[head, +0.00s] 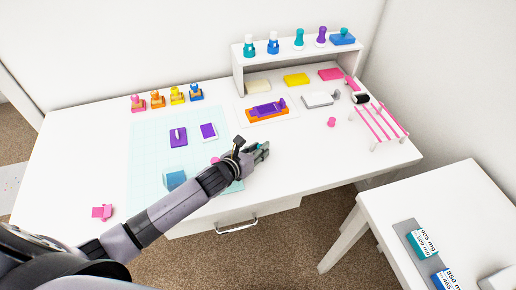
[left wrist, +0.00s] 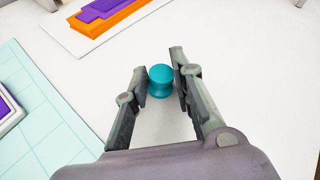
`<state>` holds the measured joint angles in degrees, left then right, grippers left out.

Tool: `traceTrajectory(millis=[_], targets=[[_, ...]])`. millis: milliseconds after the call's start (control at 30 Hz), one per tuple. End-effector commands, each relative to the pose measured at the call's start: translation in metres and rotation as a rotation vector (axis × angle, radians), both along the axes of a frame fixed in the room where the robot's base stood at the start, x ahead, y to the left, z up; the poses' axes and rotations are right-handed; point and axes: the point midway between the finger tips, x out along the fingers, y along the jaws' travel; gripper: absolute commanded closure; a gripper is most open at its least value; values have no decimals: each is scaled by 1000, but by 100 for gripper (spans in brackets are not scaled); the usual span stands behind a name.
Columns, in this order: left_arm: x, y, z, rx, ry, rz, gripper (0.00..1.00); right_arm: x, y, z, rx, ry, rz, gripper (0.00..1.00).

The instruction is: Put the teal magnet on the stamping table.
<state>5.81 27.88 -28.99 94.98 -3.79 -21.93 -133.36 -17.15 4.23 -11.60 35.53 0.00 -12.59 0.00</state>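The teal magnet (left wrist: 160,82) is a small, round, waisted piece over the white desk surface. In the left wrist view it sits between the two fingers of my left gripper (left wrist: 161,76), close to the left finger. The fingers are apart, and I see no firm grip on it. In the head view my left gripper (head: 258,150) is low over the front middle of the white desk (head: 80,165), with a bit of teal at its fingertips. Stamps and ink pads stand on this desk. My right gripper is not in view.
A pale cutting mat (head: 145,130) lies left of my gripper. An orange and purple stamp piece (head: 268,109) lies behind it. A pink striped rack (head: 379,124) and a pink knob (head: 331,122) are to the right. A smaller white table (head: 425,190) stands at lower right.

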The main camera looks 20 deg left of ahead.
Motion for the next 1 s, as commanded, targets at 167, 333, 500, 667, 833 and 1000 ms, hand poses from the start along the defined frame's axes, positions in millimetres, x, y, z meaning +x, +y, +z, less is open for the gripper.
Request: traceTrajectory(millis=[167, 333, 500, 667, 833, 1000], targets=[[0, 0, 0, 0, 0, 0, 63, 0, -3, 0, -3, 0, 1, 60], [0, 0, 0, 0, 0, 0, 62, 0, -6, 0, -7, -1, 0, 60], [0, 0, 3, 0, 0, 0, 62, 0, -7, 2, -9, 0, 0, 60], [-16, 5, 8, 1, 3, -1, 62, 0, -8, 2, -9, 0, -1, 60], [-49, 14, 22, 4, 2, -2, 62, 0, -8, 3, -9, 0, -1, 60], [-80, 23, 35, 2, 2, -2, 62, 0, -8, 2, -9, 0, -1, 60]])
